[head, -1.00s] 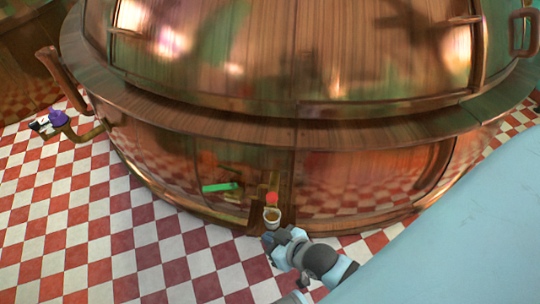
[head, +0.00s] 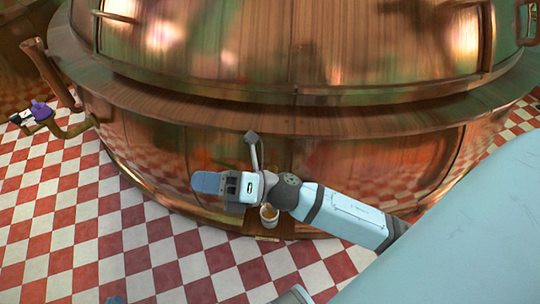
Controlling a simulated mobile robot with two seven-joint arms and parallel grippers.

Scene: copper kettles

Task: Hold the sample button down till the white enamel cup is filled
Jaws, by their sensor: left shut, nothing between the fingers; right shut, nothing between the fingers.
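The white enamel cup (head: 269,216) stands upright on a small wooden ledge at the foot of the copper kettle (head: 350,170). Amber-brown shows inside it; I cannot tell the exact level. My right gripper (head: 207,183) is shut and empty, in front of the kettle wall, left of and above the cup. Its wrist and forearm pass just above the cup. The sample button is not visible; my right arm covers the area directly above the cup. Only a small blue tip of my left gripper (head: 115,299) shows at the bottom edge, far from the cup.
A copper pipe with a purple-handled fitting (head: 41,110) sticks out at the kettle's left. The red and white checkered floor (head: 130,235) is open to the left and in front.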

